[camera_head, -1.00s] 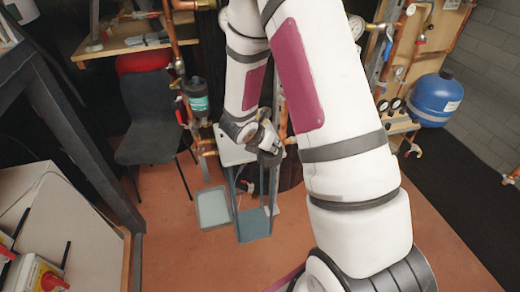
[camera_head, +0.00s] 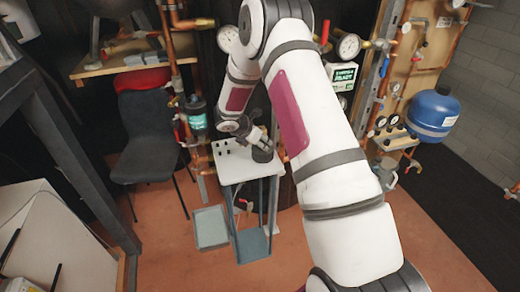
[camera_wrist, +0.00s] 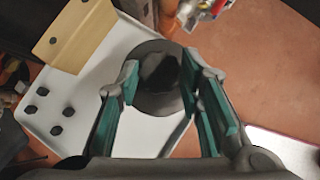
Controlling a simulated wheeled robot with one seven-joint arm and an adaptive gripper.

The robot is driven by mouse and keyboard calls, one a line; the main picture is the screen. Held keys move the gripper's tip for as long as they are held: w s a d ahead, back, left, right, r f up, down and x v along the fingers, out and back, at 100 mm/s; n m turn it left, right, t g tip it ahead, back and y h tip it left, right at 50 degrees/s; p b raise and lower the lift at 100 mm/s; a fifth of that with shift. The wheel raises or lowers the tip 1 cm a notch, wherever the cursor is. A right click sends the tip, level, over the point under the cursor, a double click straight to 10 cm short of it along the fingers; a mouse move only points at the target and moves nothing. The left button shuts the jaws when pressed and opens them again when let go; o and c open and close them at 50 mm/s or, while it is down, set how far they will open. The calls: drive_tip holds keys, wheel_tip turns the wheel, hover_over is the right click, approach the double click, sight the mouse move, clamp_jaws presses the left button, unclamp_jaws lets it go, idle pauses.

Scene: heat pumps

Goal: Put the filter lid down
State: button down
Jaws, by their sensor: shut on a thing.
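The filter lid appears to be the dark, round, cup-like piece (camera_wrist: 158,70) between my gripper's teal-padded fingers in the wrist view. It also shows as a dark short cylinder (camera_head: 262,153) in the head view. My gripper (camera_wrist: 160,84) is shut on it, with one finger on each side. In the head view my gripper (camera_head: 260,142) is over the right part of a small white-topped table (camera_head: 232,173). I cannot tell whether the lid touches the tabletop.
Several small black pieces (camera_wrist: 42,103) stand on the tabletop's left side, near a tan plate (camera_wrist: 75,35). Copper pipes (camera_head: 180,65) rise behind the table. A dark chair (camera_head: 148,135) stands left, and a pale tray (camera_head: 210,228) lies on the floor.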

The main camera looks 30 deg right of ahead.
sight(258, 148)
drive_tip(key=shift+w, duration=0.2)
drive_tip(key=shift+f, duration=1.75)
drive_tip(key=shift+f, duration=0.1)
drive_tip(key=c, duration=1.1)
unclamp_jaws()
